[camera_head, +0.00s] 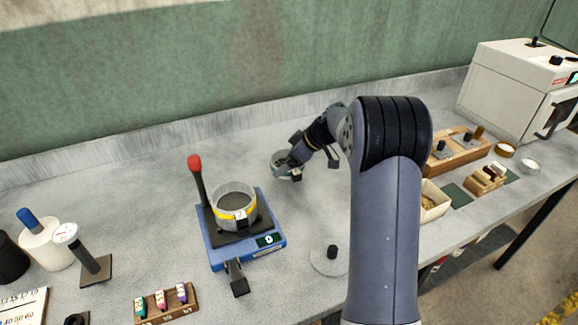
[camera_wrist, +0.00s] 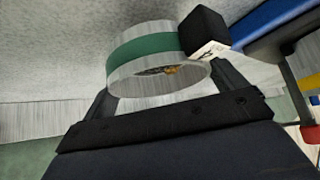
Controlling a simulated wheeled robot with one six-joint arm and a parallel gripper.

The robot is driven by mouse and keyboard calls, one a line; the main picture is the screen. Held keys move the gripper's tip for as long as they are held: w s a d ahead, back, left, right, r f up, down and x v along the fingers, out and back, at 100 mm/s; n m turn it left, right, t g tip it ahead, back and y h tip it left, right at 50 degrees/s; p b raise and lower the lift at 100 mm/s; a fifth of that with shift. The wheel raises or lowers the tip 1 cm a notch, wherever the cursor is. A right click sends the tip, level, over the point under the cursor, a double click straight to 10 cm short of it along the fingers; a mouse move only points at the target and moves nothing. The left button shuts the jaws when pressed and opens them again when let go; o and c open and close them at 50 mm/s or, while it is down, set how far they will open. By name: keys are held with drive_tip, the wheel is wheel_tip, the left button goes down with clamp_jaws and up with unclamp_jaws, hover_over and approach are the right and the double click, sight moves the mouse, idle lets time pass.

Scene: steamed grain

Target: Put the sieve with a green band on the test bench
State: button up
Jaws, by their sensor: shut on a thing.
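The sieve with a green band (camera_wrist: 150,48) is a pale metal ring with some brown and orange bits inside. My gripper (camera_head: 292,169) is at the back middle of the bench in the head view. In the wrist view my gripper (camera_wrist: 165,92) is shut on the green-banded sieve, with its fingers at the ring's sides. In the head view the sieve (camera_head: 280,160) is small and partly hidden by my gripper. It is at or just above the grey test bench (camera_head: 140,195); I cannot tell whether it touches.
A blue device (camera_head: 243,255) with a red-tipped lever holds a yellow-banded sieve (camera_head: 232,205). A white machine (camera_head: 515,85), wooden blocks and a tray stand at right. Bottles in a rack (camera_head: 168,303) and a white cup (camera_head: 46,245) are at left. The bench behind the blue device is clear.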

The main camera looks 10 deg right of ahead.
drive_tip(key=shift+f, duration=1.3)
drive_tip(key=shift+f, duration=0.15)
drive_tip(key=o, duration=0.8)
drive_tip(key=shift+o, duration=0.2)
drive_tip(key=shift+r, duration=0.25)
drive_tip(key=v, duration=1.2)
drive_tip(key=shift+b, duration=0.4)
drive_tip(key=shift+f, duration=0.1)
